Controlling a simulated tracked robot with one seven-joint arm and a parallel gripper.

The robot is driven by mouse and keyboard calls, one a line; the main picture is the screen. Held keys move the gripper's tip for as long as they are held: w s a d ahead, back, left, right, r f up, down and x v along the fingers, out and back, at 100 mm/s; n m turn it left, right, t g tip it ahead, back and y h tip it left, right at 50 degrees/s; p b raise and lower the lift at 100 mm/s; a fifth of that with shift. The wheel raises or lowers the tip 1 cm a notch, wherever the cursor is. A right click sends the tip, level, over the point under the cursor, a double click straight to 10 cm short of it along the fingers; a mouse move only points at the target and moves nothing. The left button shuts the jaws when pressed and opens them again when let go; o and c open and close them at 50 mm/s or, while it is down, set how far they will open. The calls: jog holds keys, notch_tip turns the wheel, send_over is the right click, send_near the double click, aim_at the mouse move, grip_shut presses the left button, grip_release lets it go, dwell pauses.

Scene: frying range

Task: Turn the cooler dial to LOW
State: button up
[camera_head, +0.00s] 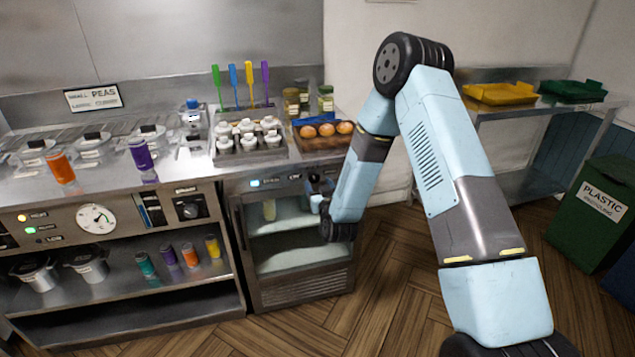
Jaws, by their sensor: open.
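The cooler (300,280) is a steel cabinet under the counter with a glass front and shelves inside. A pale bottle (269,209) stands in it. Its top strip (268,182) carries a small lit display and, further right, small lettering. My gripper (317,186) is in front of the right end of this strip, with its dark fingers towards the cooler. It is open, with nothing visible between the fingers. The cooler dial is not clearly seen; my gripper covers that area. I cannot tell its setting or whether the fingers touch it.
A black knob (190,208) and a round gauge (97,218) are on the panel to the left. Above the cooler, the counter holds a rack of white items (248,140) and a tray of eggs (322,142). A green plastic bin (592,215) stands at right. Wooden floor is clear.

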aim_at(315, 179)
jog(key=shift+x, duration=1.6)
jog(key=shift+c, duration=0.3)
jog(key=c, duration=1)
jog(key=shift+o, duration=0.2)
jog(key=shift+d+m, duration=0.1)
jog(key=shift+m, duration=1.7)
jog(key=o, duration=1)
jog(key=v, duration=1.3)
jog(key=shift+s+d, duration=0.1)
jog(key=shift+s, duration=0.3)
